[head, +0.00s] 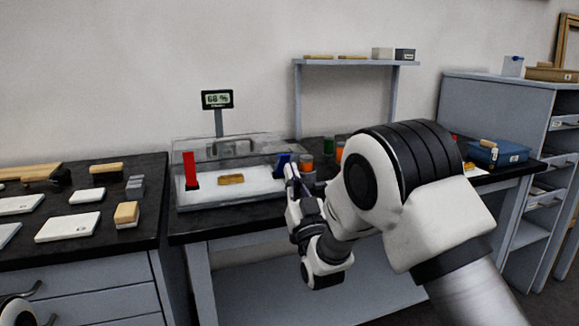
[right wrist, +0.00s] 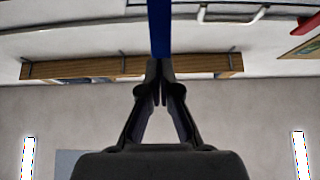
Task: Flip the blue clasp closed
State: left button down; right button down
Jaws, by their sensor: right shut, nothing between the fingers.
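The blue clasp (head: 282,160) is at the right end of a clear display case (head: 255,150) and stands up, partly hidden by my right gripper. In the right wrist view the blue clasp (right wrist: 159,28) is a narrow upright strip just beyond my fingertips; I cannot tell whether they touch. My right gripper (head: 290,172) is shut and empty, beside the clasp. It also shows in the right wrist view (right wrist: 160,72). A red clasp (head: 190,170) stands upright at the case's left end. A gilt fragment (head: 231,179) lies inside on the white base. My left gripper is out of view.
A display reading 68 % (head: 217,99) stands behind the case. Orange-and-grey jars (head: 306,162) and a green one (head: 329,146) stand close to its right. A blue box (head: 497,153) is farther right. The left table (head: 80,240) holds white slabs and blocks.

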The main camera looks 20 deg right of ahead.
jog(key=shift+x, duration=1.1)
